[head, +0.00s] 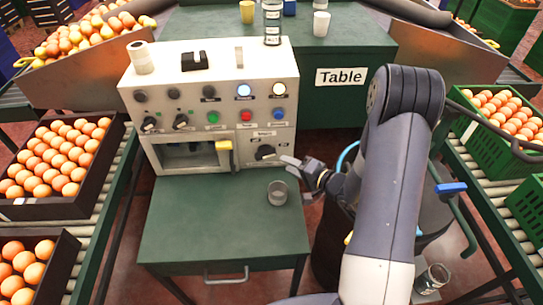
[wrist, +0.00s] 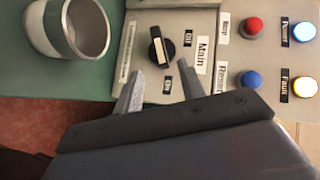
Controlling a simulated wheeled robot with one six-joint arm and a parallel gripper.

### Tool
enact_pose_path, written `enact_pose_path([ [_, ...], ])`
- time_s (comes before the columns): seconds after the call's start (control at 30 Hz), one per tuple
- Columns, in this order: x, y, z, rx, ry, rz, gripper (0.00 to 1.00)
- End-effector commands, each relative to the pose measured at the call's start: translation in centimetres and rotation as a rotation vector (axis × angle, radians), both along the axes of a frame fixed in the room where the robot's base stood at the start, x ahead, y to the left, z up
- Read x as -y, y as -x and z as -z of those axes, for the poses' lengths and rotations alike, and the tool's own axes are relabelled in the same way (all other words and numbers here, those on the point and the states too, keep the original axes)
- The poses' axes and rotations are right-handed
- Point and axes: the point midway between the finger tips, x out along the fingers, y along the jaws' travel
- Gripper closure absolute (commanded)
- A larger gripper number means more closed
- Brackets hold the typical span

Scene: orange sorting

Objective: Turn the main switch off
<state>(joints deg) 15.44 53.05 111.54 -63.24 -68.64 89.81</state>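The main switch (head: 265,152) is a black rotary knob low on the right of the cream control panel (head: 205,80). In the wrist view the knob (wrist: 160,46) has a white mark on its lower half, towards the "On" label (wrist: 167,86); the "Off" label (wrist: 187,38) is to its upper right. The "Main" label (wrist: 203,53) is right of the knob. My gripper (wrist: 158,80) is open and empty, its two fingertips just below the knob in the wrist view and apart from it. In the head view my gripper (head: 291,168) is just right of the switch.
A grey cup (head: 277,193) stands on the green table below the panel, close to my gripper. Red and blue buttons (wrist: 252,27) sit near the switch; the power lamp (wrist: 303,31) and fault lamp (wrist: 305,86) are lit. Orange crates (head: 60,160) flank both sides.

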Motion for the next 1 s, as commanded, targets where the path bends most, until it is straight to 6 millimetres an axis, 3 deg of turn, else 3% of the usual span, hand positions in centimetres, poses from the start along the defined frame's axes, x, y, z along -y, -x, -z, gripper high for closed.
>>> enact_pose_path([
  [0.2,-3.0,-3.0,1.1,-0.001,0.002,-0.004,0.62],
  [0.43,-5.0,-5.2,1.9,-0.001,0.002,-0.002,0.62],
  [0.83,-5.6,-5.9,2.0,-0.001,0.002,0.000,0.62],
  [1.0,-5.6,-5.8,2.0,0.000,0.002,0.001,0.75],
])
